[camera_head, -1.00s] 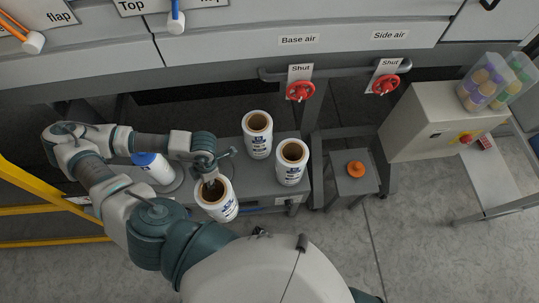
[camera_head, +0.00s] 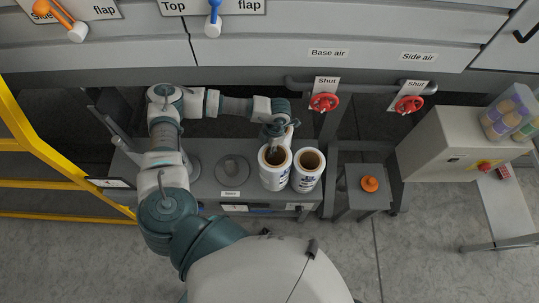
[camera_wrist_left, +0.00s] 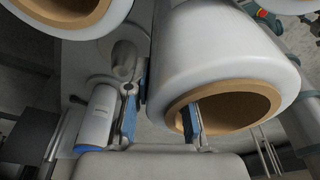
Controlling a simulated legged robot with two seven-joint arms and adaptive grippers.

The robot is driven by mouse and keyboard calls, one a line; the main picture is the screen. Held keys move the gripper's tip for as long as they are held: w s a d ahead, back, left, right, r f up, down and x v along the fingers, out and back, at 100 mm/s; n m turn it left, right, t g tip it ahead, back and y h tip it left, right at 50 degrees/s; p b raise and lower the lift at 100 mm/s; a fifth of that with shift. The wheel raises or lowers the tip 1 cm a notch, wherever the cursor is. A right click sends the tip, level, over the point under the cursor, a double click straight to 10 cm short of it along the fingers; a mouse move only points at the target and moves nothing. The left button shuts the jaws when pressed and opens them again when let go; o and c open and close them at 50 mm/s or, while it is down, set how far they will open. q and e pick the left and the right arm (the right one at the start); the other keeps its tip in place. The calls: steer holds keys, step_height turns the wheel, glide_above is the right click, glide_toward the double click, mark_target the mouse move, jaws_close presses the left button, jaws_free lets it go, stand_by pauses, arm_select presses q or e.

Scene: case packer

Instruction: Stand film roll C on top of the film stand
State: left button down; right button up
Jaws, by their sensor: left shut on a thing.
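My left gripper (camera_head: 272,147) is shut on the upper wall of a white film roll (camera_head: 275,179) with a brown core. In the left wrist view the same roll (camera_wrist_left: 225,55) shows one finger inside its core and the other outside. I cannot read a letter on it. A second white roll (camera_head: 307,178) stands upright close to its right. A third roll (camera_head: 289,134) is behind, mostly hidden by the gripper. The grey low bench (camera_head: 210,203), likely the film stand, is under them. Whether the held roll touches it is unclear. My right gripper is not seen.
A white cylinder with a blue end (camera_wrist_left: 97,122) shows in the wrist view. A grey stool (camera_head: 362,192) carries an orange knob (camera_head: 369,184). Red valves (camera_head: 323,102) are behind; a yellow rail (camera_head: 50,160) is left.

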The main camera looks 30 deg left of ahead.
arm_select(q)
steer(key=f, duration=0.4)
steer(key=d+f, duration=0.1)
steer(key=f, duration=0.1)
steer(key=shift+w+p, duration=0.1)
steer(key=shift+p, duration=0.2)
steer(key=c, duration=1)
jaws_free()
steer(key=shift+a, duration=0.3)
steer(key=r, duration=0.3)
steer(key=w+r, duration=0.1)
steer(key=r, duration=0.3)
steer(key=d+r, duration=0.1)
steer(key=r, duration=0.2)
steer(key=shift+w+r+b, duration=0.25)
steer(key=shift+w+b, duration=0.05)
steer(key=shift+b, duration=0.1)
steer(key=shift+w+d+r, duration=0.1)
steer(key=shift+d+r, duration=0.1)
steer(key=shift+r, duration=0.5)
steer(key=shift+d, duration=0.1)
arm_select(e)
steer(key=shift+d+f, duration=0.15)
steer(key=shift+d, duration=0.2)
